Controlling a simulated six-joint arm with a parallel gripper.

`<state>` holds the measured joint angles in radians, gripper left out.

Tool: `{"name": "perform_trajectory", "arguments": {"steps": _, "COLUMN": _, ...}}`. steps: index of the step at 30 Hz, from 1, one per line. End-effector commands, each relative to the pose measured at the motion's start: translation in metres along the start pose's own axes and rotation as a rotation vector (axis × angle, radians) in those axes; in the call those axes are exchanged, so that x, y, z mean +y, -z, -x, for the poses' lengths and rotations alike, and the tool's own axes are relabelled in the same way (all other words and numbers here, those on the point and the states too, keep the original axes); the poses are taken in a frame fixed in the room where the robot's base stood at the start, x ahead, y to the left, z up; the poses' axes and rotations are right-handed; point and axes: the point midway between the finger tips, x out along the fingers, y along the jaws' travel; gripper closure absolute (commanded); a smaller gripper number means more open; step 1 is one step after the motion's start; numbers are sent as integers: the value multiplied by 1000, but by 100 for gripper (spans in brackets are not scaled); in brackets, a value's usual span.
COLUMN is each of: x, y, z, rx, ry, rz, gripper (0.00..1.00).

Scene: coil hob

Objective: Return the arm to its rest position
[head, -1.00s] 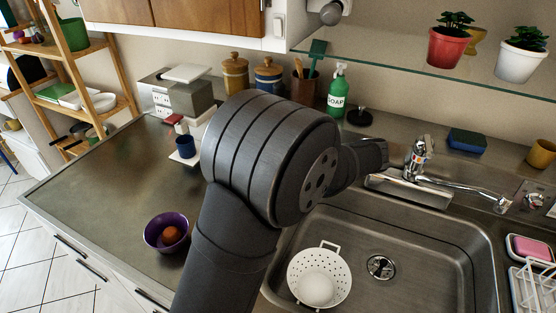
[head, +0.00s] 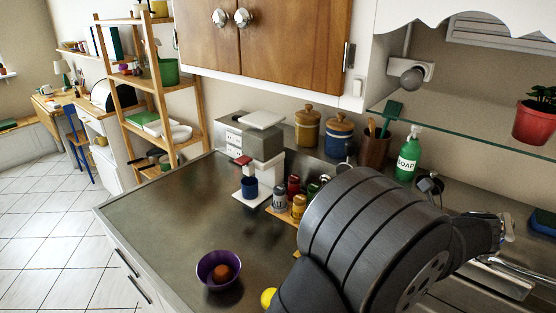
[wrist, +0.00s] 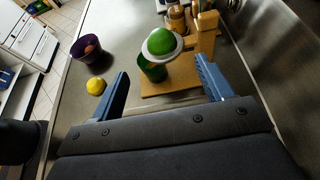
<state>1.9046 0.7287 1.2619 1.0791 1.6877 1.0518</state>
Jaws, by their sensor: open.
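My gripper (wrist: 161,67) shows in the wrist view with its two blue fingers spread apart and nothing between them. It points out over the worktop. Beyond the fingertips a wooden stand (wrist: 170,88) holds a green cup (wrist: 152,70) with a pale-rimmed green round thing (wrist: 161,42) over it; I cannot tell how they touch. In the head view my dark arm fills the lower right, and the gripper's fingers are hidden.
A purple bowl (head: 206,277) with an orange fruit (head: 222,272) and a yellow lemon (head: 268,297) are on the worktop (head: 150,215). Spice jars (head: 279,198), a blue cup (head: 250,187) and a soap bottle (head: 408,155) stand near my arm. The left worktop is clear.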

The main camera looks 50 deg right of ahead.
Motion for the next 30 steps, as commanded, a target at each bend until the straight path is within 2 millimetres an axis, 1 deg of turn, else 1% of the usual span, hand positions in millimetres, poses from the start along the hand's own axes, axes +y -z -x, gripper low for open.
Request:
{"name": "perform_trajectory", "arguments": {"steps": 17, "x": 1, "y": 0, "z": -110, "rx": -1, "ry": -4, "rz": -1, "gripper": 27}}
{"name": "perform_trajectory", "arguments": {"steps": 18, "x": 1, "y": 3, "z": -116, "rx": 0, "ry": -2, "rz": -2, "gripper": 27}}
{"name": "perform_trajectory", "arguments": {"steps": 19, "x": 0, "y": -4, "z": -110, "rx": 1, "ry": 2, "rz": 4, "gripper": 27}}
{"name": "perform_trajectory", "arguments": {"steps": 21, "x": 0, "y": -15, "z": -105, "rx": 0, "ry": 2, "rz": 4, "gripper": 27}}
{"name": "perform_trajectory", "arguments": {"steps": 24, "x": 0, "y": -25, "z": -101, "rx": 0, "ry": 0, "rz": 2, "gripper": 27}}
{"name": "perform_trajectory", "arguments": {"steps": 30, "x": 0, "y": -35, "z": -97, "rx": 0, "ry": 0, "rz": 0, "gripper": 27}}
